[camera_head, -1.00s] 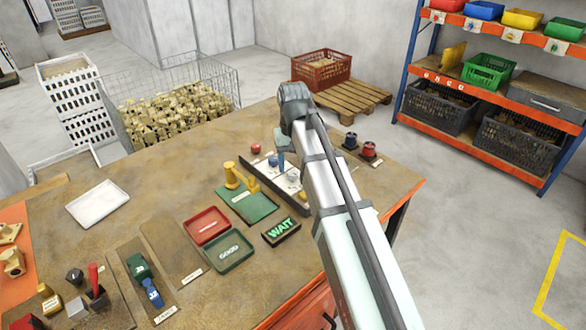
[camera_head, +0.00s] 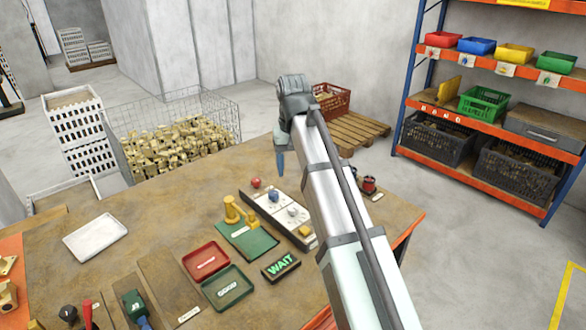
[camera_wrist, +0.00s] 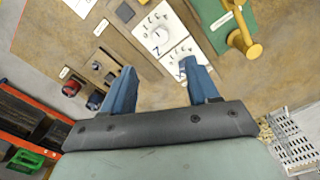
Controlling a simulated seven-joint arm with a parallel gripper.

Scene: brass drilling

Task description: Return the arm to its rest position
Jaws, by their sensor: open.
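My gripper (camera_wrist: 160,82) is open, with its two blue fingers apart and nothing between them. In the head view my gripper (camera_head: 281,152) points down over the far part of the workbench (camera_head: 165,182), partly hidden by my own arm. It hangs beyond the long panel with dials (camera_head: 269,190). In the wrist view the white dial cards of the panel (camera_wrist: 158,33) lie past the fingertips, apart from them. The fingers touch nothing that I can see.
On the bench are a green plate with a yellow fixture (camera_head: 247,238), a red tray (camera_head: 206,260), a green tray (camera_head: 228,288), a WAIT sign (camera_head: 281,267) and a white tray (camera_head: 95,237). A wire basket of brass parts (camera_head: 180,145) and a red crate (camera_head: 331,100) stand beyond.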

